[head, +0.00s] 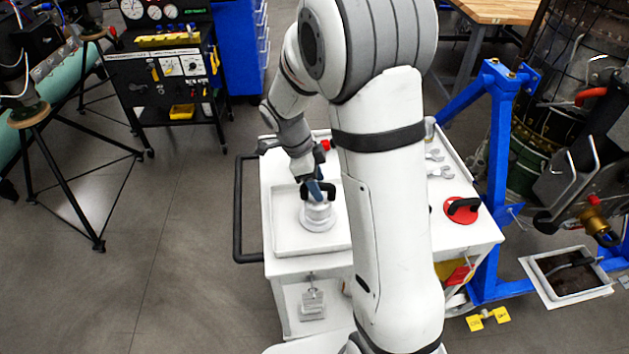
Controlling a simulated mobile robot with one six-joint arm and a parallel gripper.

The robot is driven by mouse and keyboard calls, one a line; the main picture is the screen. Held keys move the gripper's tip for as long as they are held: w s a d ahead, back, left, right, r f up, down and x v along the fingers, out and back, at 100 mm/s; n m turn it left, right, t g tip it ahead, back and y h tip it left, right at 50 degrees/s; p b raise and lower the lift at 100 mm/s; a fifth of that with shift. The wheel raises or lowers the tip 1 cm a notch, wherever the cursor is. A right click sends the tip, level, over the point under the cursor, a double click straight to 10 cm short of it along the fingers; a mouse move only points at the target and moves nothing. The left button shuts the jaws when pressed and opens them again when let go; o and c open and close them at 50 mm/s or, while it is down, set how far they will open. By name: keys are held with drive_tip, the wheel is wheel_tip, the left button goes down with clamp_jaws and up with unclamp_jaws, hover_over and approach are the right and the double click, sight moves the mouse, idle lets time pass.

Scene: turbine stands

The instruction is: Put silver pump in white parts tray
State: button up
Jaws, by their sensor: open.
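A pale silver pump (318,217) with a round flanged base stands upright in the white parts tray (286,240), on the left part of the white cart top. My gripper (318,190) is open and points down at the top of the pump. Its dark fingers overlap the pump's upper end in the picture. I cannot tell whether they touch it. My arm hides the right side of the tray and the middle of the cart top.
A red disc with a black handle (462,209) and grey wrenches (437,164) lie on the cart's right side. A black push handle (240,210) sticks out at left. A blue stand (494,180) is close at right.

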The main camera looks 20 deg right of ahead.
drive_tip(key=shift+p+v, duration=1.6)
drive_tip(key=shift+v, duration=2)
drive_tip(key=shift+s+r, duration=0.2)
drive_tip(key=s+r+n+t+y, duration=0.1)
drive_tip(key=s+r+n, duration=0.2)
drive_tip(key=s+n, duration=0.3)
drive_tip(key=s+d+r+n+t+y, duration=0.1)
drive_tip(key=s+r+n+t, duration=0.1)
drive_tip(key=s+r+n, duration=0.2)
drive_tip(key=s+d+r+n+t+y, duration=0.1)
drive_tip(key=s+r+n+t, duration=0.1)
drive_tip(key=s+n, duration=0.7)
drive_tip(key=shift+r+n+y, duration=0.3)
drive_tip(key=shift+r+n, duration=0.5)
drive_tip(key=shift+n, duration=0.4)
